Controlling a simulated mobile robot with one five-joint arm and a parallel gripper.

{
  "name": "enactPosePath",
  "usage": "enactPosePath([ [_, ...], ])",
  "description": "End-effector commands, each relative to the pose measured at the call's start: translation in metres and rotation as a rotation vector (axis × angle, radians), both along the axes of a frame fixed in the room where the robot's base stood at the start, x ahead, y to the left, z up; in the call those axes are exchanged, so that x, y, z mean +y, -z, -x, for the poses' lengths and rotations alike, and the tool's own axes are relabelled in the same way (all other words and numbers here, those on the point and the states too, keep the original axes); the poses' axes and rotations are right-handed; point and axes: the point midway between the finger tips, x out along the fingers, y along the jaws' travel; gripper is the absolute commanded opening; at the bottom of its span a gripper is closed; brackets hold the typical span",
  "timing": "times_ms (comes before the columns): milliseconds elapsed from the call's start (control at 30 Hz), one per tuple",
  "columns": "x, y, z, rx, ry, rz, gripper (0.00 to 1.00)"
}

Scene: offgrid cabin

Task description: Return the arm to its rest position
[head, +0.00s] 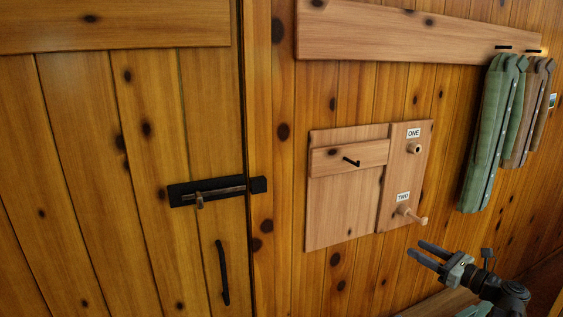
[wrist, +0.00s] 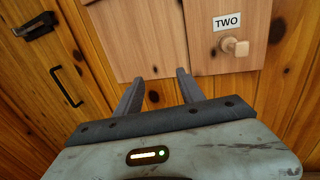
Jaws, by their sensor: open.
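My gripper (head: 430,255) is at the lower right of the head view, at the end of my dark arm. It is open, with nothing between its two fingers. In the wrist view the fingers of my gripper (wrist: 160,88) point up toward the lower edge of a wooden wall panel (wrist: 135,45). In the head view this panel (head: 340,200) hangs on the plank wall, up and to the left of my gripper. The peg by the TWO label (head: 410,214) is just above my fingers in the head view, apart from them.
A wooden door with a black bolt (head: 215,191) and a black handle (head: 222,272) is at the left. A peg by the ONE label (head: 414,148) is higher on the panel. Green and brown coats (head: 488,135) hang at the right. A wooden surface shows at the bottom.

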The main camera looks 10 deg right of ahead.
Motion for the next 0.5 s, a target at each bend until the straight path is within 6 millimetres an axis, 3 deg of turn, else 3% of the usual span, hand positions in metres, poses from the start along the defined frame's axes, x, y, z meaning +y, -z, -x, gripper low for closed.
enactPosePath([
  [167, 0.092, 0.007, -0.044, 0.039, -0.154, 0.035, 0.46],
  [267, 0.169, 0.023, -0.065, 0.092, -0.282, 0.105, 0.46],
  [300, 0.203, 0.032, -0.071, 0.112, -0.341, 0.154, 0.46],
  [400, 0.287, 0.06, -0.074, 0.144, -0.5, 0.327, 0.46],
  [500, 0.359, 0.092, -0.063, 0.141, -0.671, 0.551, 0.46],
])
